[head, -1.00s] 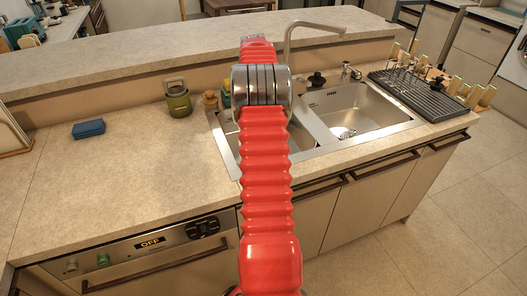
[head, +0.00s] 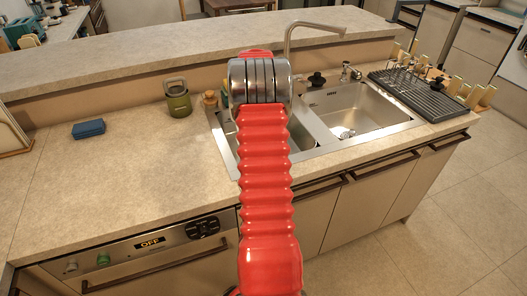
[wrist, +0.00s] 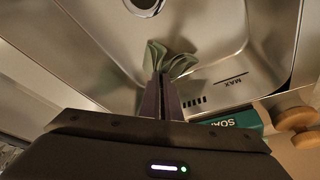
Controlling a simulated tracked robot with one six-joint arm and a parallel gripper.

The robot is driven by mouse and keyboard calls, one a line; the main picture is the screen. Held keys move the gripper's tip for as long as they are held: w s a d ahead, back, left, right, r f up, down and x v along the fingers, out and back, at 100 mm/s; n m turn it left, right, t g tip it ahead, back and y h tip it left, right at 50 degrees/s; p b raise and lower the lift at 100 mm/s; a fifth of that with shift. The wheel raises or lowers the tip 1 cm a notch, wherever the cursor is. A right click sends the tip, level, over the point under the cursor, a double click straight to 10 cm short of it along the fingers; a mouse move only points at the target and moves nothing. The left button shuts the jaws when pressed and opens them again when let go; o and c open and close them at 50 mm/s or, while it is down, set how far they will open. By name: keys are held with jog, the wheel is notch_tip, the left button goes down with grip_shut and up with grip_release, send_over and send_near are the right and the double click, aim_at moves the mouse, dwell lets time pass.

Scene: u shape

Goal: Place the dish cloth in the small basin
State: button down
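In the wrist view my gripper (wrist: 162,88) has its dark fingers closed together on a crumpled green dish cloth (wrist: 157,54), which sticks out past the fingertips. The cloth is over a steel basin (wrist: 225,65) with a MAX mark and overflow slots. I cannot tell whether it touches the basin. In the head view the small basin (head: 224,125) is the left one of the sink, partly hidden behind my red arm. My gripper and the cloth are hidden there.
The large basin (head: 365,108) is on the right, with a faucet (head: 290,42) behind the sink and a drying rack (head: 425,95) beyond. A green canister (head: 178,98) and a blue sponge (head: 89,128) are on the counter left. A SOAP box (wrist: 238,120) is near my gripper.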

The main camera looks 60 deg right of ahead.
jog(key=s+a+f, duration=0.2)
jog(key=a, duration=0.2)
jog(key=s+a+f, duration=0.3)
jog(key=a, duration=0.1)
jog(key=s+a+f, duration=0.3)
jog(key=a, duration=0.1)
jog(key=shift+s+a+f, duration=0.2)
jog(key=shift+s+a, duration=0.05)
dwell(0.3)
jog(key=c, duration=1.6)
grip_release()
jog(key=shift+o, duration=0.2)
jog(key=shift+r, duration=0.1)
jog(key=shift+s+a+r+p, duration=0.1)
jog(key=shift+a+r+p, duration=0.1)
jog(key=shift+r+p, duration=0.4)
jog(key=shift+v, duration=0.9)
